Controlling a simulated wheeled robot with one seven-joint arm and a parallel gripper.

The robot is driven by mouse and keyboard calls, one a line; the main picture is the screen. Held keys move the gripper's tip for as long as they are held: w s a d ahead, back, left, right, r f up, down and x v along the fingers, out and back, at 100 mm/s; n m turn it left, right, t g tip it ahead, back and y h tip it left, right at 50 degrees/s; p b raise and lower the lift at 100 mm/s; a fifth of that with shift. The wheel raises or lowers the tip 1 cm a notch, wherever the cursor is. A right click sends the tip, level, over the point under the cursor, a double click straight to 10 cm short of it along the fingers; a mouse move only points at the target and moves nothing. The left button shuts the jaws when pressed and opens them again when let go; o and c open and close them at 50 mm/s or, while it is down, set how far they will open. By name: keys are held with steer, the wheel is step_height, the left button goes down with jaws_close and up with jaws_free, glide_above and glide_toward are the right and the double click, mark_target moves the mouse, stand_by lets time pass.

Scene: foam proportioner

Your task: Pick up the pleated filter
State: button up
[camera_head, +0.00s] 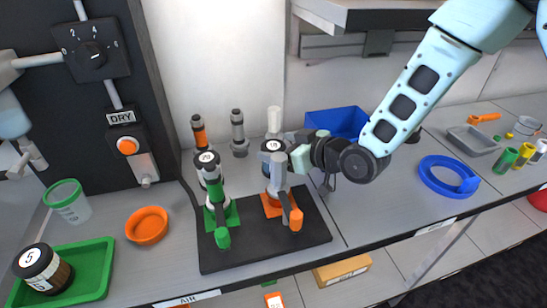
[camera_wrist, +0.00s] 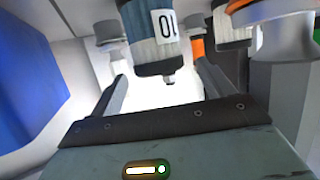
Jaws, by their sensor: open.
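My gripper (camera_head: 294,152) is open beside the black double stand, at the level of the upper parts there. In the wrist view its two fingers (camera_wrist: 162,82) stand apart, with a grey ribbed cylinder with a dark blue numbered band (camera_wrist: 155,35) between or just beyond them. I cannot tell if they touch it. A white cylinder (camera_head: 274,119) stands behind the gripper in the head view. A grey cylinder (camera_head: 238,130) and an orange and black cylinder (camera_head: 199,130) stand left of it. I cannot tell for sure which one is the pleated filter.
The black base (camera_head: 222,259) carries a green holder (camera_head: 223,238) and an orange holder (camera_head: 296,219), close to my gripper. A blue bin (camera_head: 338,122) is just behind the gripper. A blue ring (camera_head: 446,178) lies right; the counter between is clear.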

mark_target(274, 146)
steer(key=shift+p+x, duration=0.55)
steer(key=shift+x, duration=1.8)
steer(key=shift+f, duration=0.2)
steer(key=c, duration=1.1)
steer(key=shift+r, duration=0.15)
